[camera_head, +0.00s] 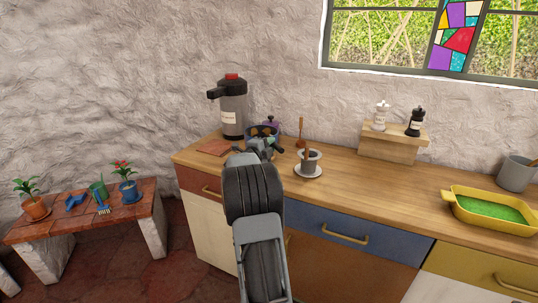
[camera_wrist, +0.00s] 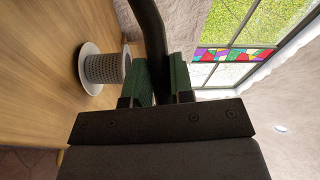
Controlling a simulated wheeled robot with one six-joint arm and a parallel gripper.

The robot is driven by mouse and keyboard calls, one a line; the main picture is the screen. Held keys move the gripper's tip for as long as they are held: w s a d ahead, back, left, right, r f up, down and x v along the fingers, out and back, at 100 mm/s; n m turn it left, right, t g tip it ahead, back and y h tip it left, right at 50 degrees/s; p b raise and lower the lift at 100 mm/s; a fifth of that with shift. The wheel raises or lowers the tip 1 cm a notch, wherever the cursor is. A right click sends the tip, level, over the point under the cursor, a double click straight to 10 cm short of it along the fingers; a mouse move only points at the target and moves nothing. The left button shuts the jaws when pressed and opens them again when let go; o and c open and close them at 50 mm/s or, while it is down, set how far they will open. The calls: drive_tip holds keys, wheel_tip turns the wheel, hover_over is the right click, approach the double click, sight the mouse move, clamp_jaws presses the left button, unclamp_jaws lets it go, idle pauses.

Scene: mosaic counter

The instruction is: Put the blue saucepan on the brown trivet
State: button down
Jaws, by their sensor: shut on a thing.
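The blue saucepan (camera_head: 262,129) is at the back left of the counter in the head view, partly hidden behind my gripper (camera_head: 270,145). Brown contents show inside it. In the wrist view my gripper (camera_wrist: 163,82) has its green pads shut on a dark handle (camera_wrist: 150,30); the pan's body is out of that view. I cannot tell whether the pan touches the counter. The brown trivet (camera_head: 214,147) lies flat at the counter's left end, left of the pan, with nothing on it.
A grey dispenser (camera_head: 233,108) stands behind the trivet. A grey cup (camera_head: 309,160) on a white saucer stands close to my gripper's right; it also shows in the wrist view (camera_wrist: 105,68). A yellow tray (camera_head: 460,205) and a spice shelf (camera_head: 392,145) are farther right.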

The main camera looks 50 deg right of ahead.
drive_tip(key=shift+w+d+f, duration=0.15)
drive_tip(key=shift+f, duration=0.8)
drive_tip(key=shift+w+d+f, duration=0.15)
drive_tip(key=shift+f, duration=0.75)
drive_tip(key=shift+f+b, duration=0.1)
drive_tip(key=shift+b, duration=0.2)
drive_tip(key=c, duration=1.4)
unclamp_jaws()
drive_tip(key=shift+f, duration=0.2)
drive_tip(key=o, duration=0.4)
drive_tip(key=shift+r, duration=0.15)
